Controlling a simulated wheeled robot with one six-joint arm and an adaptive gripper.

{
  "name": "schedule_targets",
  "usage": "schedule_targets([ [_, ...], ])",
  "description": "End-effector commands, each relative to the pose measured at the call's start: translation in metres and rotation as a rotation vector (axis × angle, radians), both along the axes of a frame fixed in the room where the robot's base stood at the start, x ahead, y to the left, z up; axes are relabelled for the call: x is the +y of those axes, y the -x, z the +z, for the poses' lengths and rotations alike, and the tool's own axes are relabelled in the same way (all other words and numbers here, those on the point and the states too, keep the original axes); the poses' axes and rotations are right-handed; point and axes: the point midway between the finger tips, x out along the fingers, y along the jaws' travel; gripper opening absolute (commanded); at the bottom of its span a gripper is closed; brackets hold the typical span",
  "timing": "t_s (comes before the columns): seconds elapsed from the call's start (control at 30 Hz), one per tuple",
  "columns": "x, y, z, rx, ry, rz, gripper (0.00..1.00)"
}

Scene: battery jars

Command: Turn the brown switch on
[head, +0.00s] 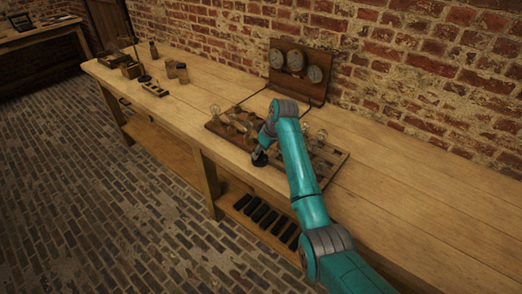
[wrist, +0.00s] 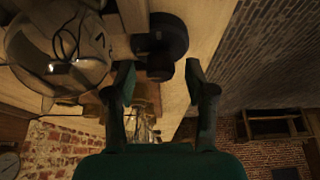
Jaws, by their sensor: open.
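A dark wooden board (head: 336,158) lies on the bench, with several glass bulbs and small fittings on it. My gripper (head: 259,158) is low over the front edge of this board; its fingers are too small to make out there. In the wrist view my gripper (wrist: 160,78) is open, with a finger on each side. A dark round knob-like part (wrist: 165,42) shows just beyond and between the fingertips. I cannot tell whether it touches them, or whether it is the brown switch. My arm hides the middle of the board, and I cannot pick out the brown switch for certain.
A large glass bulb (wrist: 62,48) is close to the left finger. A wooden panel with round dials (head: 296,62) stands behind the board against the brick wall. Small boxes and a rack (head: 155,89) are at the bench's left. The bench's right side is clear.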

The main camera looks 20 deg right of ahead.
Motion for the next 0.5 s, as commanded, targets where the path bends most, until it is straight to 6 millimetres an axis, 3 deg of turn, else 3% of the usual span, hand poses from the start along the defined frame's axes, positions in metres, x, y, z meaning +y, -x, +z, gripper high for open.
schedule_targets([
  [0.2,0.0001,0.0,0.0,0.0,0.0,0.0,0.53],
  [0.4,0.0001,0.0,0.0,0.0,0.0,0.0,0.03],
  [0.5,0.0001,0.0,0.0,0.0,0.0,0.0,0.0],
])
